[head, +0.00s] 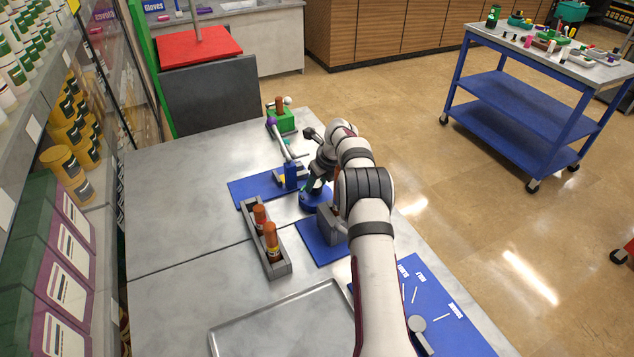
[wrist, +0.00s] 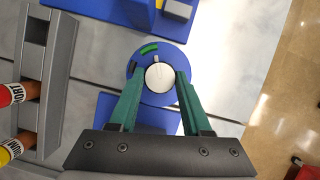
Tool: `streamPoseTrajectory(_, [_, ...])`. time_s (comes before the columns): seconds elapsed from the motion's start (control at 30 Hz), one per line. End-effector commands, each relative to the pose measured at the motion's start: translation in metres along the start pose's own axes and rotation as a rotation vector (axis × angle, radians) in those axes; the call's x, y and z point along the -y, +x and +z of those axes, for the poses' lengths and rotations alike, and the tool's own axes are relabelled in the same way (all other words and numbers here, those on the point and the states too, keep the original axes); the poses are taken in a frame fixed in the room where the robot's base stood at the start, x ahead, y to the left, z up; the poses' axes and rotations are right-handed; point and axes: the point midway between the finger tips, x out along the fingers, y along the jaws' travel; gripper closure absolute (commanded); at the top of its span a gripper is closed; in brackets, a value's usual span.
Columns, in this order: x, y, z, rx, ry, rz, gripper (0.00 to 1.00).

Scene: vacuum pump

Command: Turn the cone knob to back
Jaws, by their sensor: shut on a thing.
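The cone knob (wrist: 159,78) shows from above in the wrist view as a pale round top with a small white pointer at its upper edge. It stands on a round blue base (wrist: 134,66), which has a green arc and a dark mark near its upper left rim. My gripper (wrist: 158,80) has its two green fingers on either side of the knob, shut on it. In the head view the blue base (head: 308,204) is at the table's right side, with my gripper (head: 316,187) over it. My gripper and arm hide the knob there.
A metal tray (head: 270,322) lies nearer. The left table is clear.

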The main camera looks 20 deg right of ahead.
Motion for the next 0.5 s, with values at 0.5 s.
streamPoseTrajectory(0.5, [-0.0032, 0.0003, 0.0003, -0.002, 0.376, -0.156, 1.0])
